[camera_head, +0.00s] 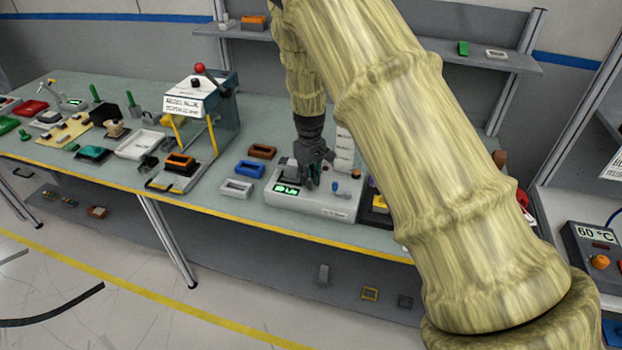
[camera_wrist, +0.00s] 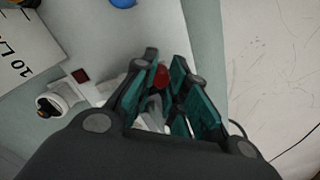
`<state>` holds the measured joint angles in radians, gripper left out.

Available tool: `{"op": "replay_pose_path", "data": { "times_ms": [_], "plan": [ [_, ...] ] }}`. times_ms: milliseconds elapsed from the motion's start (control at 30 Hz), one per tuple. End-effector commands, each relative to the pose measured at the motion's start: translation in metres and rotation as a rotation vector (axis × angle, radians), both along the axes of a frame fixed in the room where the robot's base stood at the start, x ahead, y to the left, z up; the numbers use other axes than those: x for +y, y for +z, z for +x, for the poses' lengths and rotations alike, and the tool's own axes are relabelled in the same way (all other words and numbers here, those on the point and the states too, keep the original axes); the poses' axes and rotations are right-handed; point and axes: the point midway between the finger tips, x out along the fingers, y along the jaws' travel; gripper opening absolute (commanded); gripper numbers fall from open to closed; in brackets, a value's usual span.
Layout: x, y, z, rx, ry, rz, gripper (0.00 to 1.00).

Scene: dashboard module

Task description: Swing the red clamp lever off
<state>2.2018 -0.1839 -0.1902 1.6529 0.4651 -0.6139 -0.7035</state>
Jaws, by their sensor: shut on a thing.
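The light grey dashboard module (camera_head: 316,206) stands near the front edge of the bench, with a green lit display (camera_head: 287,189) and a blue knob (camera_head: 334,186). My gripper (camera_head: 313,181) points down over it and hides part of its top. In the wrist view my gripper (camera_wrist: 172,77) has its teal-padded fingers closed around the red clamp lever (camera_wrist: 161,75). Only the lever's red end shows between the fingers; the rest is hidden. The module's pale top (camera_wrist: 145,28) lies beneath. The lever cannot be made out in the head view.
A white lettered panel (camera_wrist: 28,48) and a round white fitting (camera_wrist: 60,100) are near the fingers. Blue (camera_head: 249,169), brown (camera_head: 262,151) and white (camera_head: 236,188) frames lie left of the module. A red-knobbed press (camera_head: 212,110) stands farther left. My arm covers the bench's right side.

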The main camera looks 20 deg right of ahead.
Motion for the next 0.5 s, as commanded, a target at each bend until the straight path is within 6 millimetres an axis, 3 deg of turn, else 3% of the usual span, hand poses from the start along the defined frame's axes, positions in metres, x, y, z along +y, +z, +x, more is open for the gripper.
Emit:
{"op": "replay_pose_path", "data": {
  "times_ms": [333, 367, 500],
  "plan": [
    [0.0007, 0.0009, 0.0012, -0.002, -0.016, 0.001, 0.00],
    [0.0007, 0.0009, 0.0012, -0.002, -0.016, 0.001, 0.18],
    [0.0006, 0.0008, 0.0012, -0.002, -0.015, 0.001, 0.38]
  ]
}}
